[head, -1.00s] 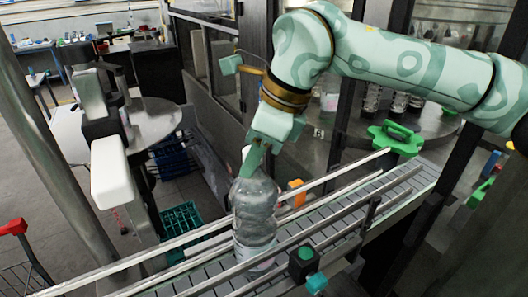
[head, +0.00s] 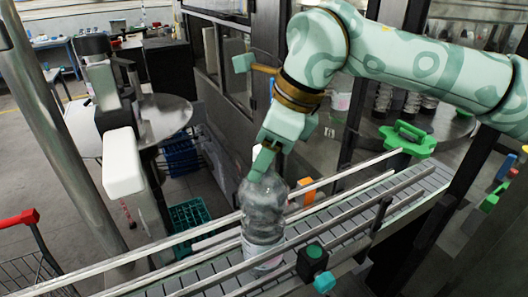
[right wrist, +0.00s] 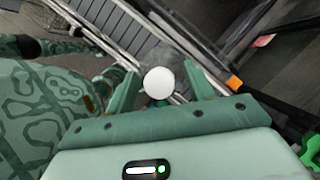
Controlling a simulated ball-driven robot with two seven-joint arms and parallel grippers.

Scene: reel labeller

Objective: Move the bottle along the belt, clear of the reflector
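A clear bottle (head: 264,208) stands upright on the grey slatted belt (head: 197,279), between the guide rails. My right gripper (head: 264,158) is at the bottle's top, pointing down, and partly hides the cap. In the right wrist view, the bottle's round white cap (right wrist: 159,83) lies between the two spread fingers of my right gripper (right wrist: 161,82), with a visible gap on each side. An orange block (head: 307,190) stands beside the far rail, just right of the bottle; I cannot tell whether it is the reflector.
Metal guide rails (head: 345,213) run along both sides of the belt. A dark box with a green button (head: 314,252) sits at the near rail. A green handled part (head: 407,138) is at the belt's far right. A white labeller part (head: 123,162) stands at left.

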